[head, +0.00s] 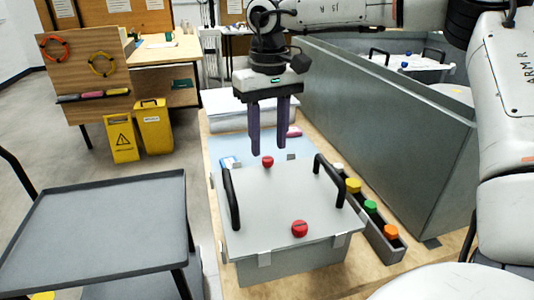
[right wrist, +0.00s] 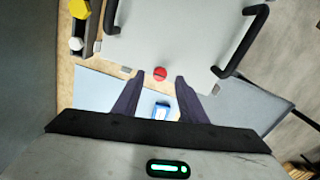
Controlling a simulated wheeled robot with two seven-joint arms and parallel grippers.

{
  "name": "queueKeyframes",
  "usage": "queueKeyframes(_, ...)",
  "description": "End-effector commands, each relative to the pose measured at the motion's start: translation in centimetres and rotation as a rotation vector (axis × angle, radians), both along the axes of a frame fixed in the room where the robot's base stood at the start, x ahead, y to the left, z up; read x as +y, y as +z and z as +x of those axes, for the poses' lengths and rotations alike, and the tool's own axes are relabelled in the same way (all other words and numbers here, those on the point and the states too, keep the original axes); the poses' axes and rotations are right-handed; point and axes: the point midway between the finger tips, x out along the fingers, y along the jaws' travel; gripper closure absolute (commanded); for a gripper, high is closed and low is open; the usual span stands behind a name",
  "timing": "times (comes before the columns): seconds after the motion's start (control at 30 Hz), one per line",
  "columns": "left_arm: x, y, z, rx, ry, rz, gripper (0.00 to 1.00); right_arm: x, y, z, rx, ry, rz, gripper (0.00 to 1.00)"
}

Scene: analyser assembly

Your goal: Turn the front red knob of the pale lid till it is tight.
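The pale lid (head: 275,198) lies on a grey box on the table and has two black handles. One red knob (head: 299,228) is on the lid's edge nearer the head camera. Another red knob (head: 267,161) is at the far edge. My right gripper (head: 269,138) points down above the far knob, fingers apart and empty. In the right wrist view, one red knob (right wrist: 159,73) shows between the fingertips (right wrist: 156,80) of the gripper, apart from both. I cannot tell the exact height gap. My left gripper is not in view.
A narrow rack (head: 380,237) with coloured caps stands right of the box, beside a tall grey bin (head: 400,130). A small blue-and-white item (head: 230,163) lies behind the lid. A dark grey cart (head: 100,230) stands at left. Floor shows between cart and table.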

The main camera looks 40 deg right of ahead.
Motion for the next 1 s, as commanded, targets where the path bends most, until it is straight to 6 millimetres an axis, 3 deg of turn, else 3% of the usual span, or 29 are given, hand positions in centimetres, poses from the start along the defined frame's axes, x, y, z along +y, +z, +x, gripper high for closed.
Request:
queueKeyframes(0.2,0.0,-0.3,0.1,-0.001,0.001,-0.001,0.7,0.0,-2.8,0.0,0.0,-0.001,0.0,0.61)
queueKeyframes(0.57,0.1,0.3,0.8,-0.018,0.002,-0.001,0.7,0.0,-3.4,0.0,-0.001,0.0,0.0,0.61)
queueKeyframes(0.8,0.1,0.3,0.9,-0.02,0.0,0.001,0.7,0.0,-3.4,0.0,-0.001,0.0,0.0,0.99)
queueKeyframes(1.0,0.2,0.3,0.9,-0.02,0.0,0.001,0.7,0.0,-3.4,0.0,-0.001,-0.007,0.0,1.0)
